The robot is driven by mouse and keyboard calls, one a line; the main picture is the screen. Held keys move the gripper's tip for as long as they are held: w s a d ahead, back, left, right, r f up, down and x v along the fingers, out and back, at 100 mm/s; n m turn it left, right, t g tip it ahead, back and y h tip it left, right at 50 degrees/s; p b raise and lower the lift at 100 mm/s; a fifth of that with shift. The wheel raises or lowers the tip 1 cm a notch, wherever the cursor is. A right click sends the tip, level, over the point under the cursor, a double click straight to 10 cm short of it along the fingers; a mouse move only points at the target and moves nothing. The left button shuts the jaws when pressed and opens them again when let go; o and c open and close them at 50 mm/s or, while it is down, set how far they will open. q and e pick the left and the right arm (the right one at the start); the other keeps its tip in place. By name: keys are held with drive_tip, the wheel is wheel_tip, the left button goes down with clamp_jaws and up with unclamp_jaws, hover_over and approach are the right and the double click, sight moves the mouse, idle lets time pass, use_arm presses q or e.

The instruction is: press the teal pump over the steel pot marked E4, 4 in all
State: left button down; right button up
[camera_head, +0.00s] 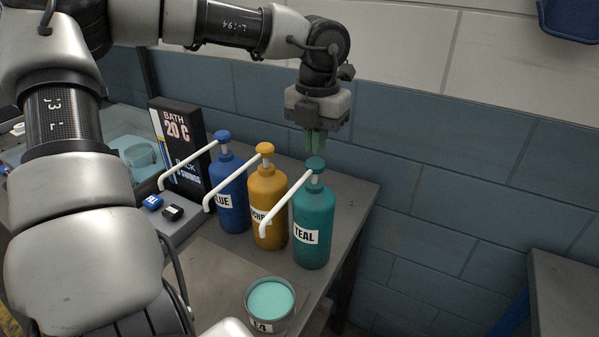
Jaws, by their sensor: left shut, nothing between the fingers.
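The teal pump bottle (315,228) stands upright at the right end of a row of pumps, with its white spout pointing down and left toward the pot. My left gripper (316,152) is shut and empty, right above the teal pump head (315,165). Its fingertips are at or just over the head; I cannot tell whether they touch. The steel pot marked E4 (270,306) sits in front, near the table's front edge, with teal liquid inside. The spout's end is above and behind the pot. My right gripper is not in view.
An ochre pump bottle (268,208) and a blue pump bottle (230,195) stand close to the left of the teal one. A bath sign reading 20 C (178,145) is behind them. The table (345,215) ends just right of the teal bottle.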

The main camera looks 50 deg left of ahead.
sight(315, 161)
use_arm(q)
drive_tip(key=shift+f+b, duration=1.7)
drive_tip(key=shift+f, duration=0.2)
drive_tip(key=shift+r, duration=0.2)
drive_tip(key=shift+r+p, duration=1.25)
drive_tip(key=shift+r, duration=0.6)
drive_tip(key=shift+r+p, duration=1.9)
drive_tip(key=shift+r, duration=1.1)
